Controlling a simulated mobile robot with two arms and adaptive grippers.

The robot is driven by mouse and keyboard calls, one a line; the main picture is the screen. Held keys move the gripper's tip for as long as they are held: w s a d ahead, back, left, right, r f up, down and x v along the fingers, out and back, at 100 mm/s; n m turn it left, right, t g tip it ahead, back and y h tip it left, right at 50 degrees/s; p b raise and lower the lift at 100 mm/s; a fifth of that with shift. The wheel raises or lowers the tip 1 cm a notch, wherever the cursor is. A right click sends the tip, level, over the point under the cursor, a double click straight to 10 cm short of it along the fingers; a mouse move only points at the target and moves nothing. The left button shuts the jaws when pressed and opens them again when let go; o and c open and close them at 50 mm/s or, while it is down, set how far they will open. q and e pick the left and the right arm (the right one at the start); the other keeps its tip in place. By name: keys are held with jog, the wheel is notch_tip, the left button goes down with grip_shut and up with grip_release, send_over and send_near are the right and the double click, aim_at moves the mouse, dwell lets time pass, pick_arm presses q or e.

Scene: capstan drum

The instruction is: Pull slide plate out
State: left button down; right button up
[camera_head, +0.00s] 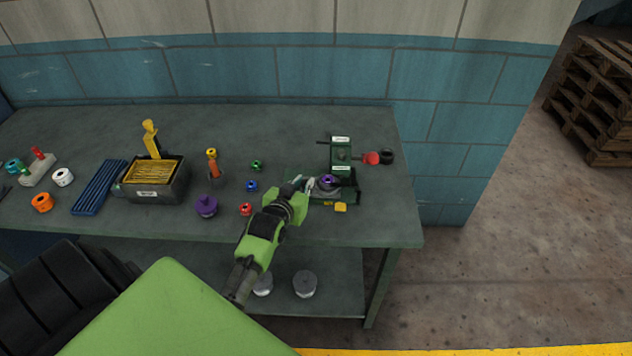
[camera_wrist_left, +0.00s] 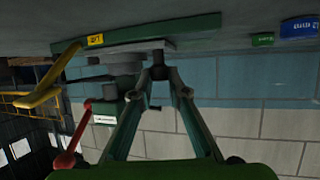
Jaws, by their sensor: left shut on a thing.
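The green press-like fixture (camera_head: 341,152) stands near the right end of the bench, with white labels and a red-knobbed lever. Its slide plate (camera_head: 318,192) is a grey plate low on the green base, with a purple ring (camera_head: 327,181) above it. My left gripper (camera_head: 306,185) is at the left side of the fixture, shut on the plate's edge. In the left wrist view, which looks upside down, the fingers (camera_wrist_left: 159,72) meet at the end of the grey slide plate (camera_wrist_left: 125,48). The fingers partly hide the contact. My right gripper is not in view.
A yellow tab (camera_head: 341,207) is at the fixture's front. Small coloured rings, a purple knobbed part (camera_head: 206,206) and an orange-yellow tool (camera_head: 213,163) stand to its left. A black bin (camera_head: 152,180) and blue rack (camera_head: 99,187) are farther left. The wall is behind.

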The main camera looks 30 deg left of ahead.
pick_arm(q)
jog(key=s+a, duration=0.2)
jog(key=a, duration=0.1)
jog(key=s+a, duration=0.1)
jog(key=a, duration=0.1)
jog(key=shift+p, duration=0.3)
jog(key=c, duration=2.3)
grip_release()
jog(key=shift+o, duration=0.4)
jog(key=shift+a, duration=0.1)
